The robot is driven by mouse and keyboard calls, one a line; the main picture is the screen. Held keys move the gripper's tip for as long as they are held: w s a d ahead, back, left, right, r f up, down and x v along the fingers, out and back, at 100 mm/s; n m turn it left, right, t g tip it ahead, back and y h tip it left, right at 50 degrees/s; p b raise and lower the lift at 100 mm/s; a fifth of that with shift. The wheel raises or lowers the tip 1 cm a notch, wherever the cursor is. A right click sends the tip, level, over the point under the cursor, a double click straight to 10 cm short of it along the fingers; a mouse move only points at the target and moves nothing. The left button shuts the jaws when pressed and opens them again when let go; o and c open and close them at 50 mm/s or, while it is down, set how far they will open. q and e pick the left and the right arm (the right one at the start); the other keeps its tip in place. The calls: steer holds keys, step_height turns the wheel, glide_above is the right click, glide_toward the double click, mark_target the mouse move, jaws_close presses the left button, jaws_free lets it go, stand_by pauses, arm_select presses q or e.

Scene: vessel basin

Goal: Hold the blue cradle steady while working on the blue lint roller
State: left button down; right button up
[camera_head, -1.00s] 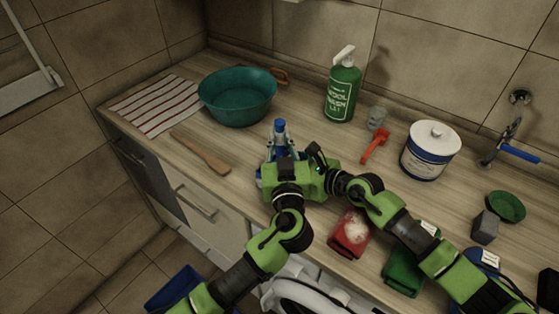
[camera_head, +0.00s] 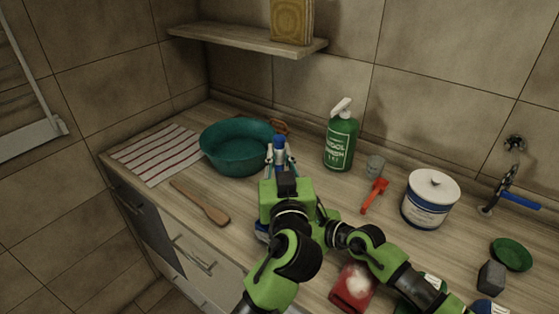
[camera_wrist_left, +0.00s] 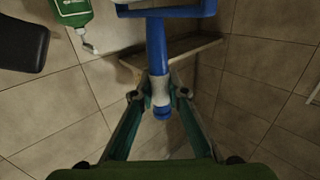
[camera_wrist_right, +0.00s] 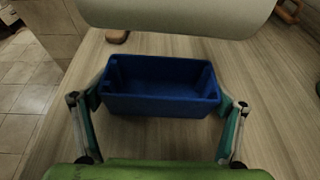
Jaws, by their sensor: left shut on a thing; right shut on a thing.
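The blue lint roller has a blue handle with a grey band (camera_wrist_left: 155,60) in the left wrist view. My left gripper (camera_wrist_left: 159,95) is shut on this handle, whose blue end (camera_head: 279,141) points up in the head view. The roller's pale cylinder (camera_wrist_right: 175,15) crosses the top of the right wrist view, apparently above the cradle. The blue cradle (camera_wrist_right: 160,106) is an open box on the counter. My right gripper (camera_wrist_right: 157,102) is shut on it, with a finger at each end. In the head view my left gripper and arm hide the right gripper and most of the cradle.
A teal basin (camera_head: 235,160) and striped cloth (camera_head: 155,153) lie behind left, with a wooden spatula (camera_head: 200,202) nearer. A shelf (camera_head: 250,40) is on the wall.

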steer(key=shift+f, duration=0.1)
steer(key=o, duration=1)
steer(key=shift+c, duration=0.2)
steer(key=v, duration=1.2)
steer(key=shift+a, duration=0.1)
